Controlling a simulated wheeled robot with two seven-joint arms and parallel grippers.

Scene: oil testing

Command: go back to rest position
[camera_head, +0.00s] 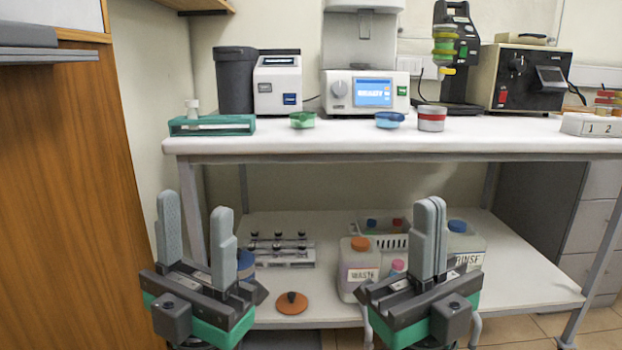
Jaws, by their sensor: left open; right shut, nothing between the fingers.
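My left gripper (196,222) is at the lower left of the head view, fingers pointing up and apart, with nothing between them. My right gripper (428,218) is at the lower centre right, its two fingers together and empty. Both are in front of the bench and apart from the things on it. The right gripper hides part of the bottles on the lower shelf. The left gripper partly hides a blue-capped container (245,262).
The white bench top (350,138) carries a green tray (212,125), small green (302,120), blue (389,120) and red-banded (431,119) cups, and several instruments. The lower shelf (520,272) holds a waste bottle (358,268), a rinse bottle (466,246) and a vial rack (280,250). A wooden cabinet (70,200) stands left.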

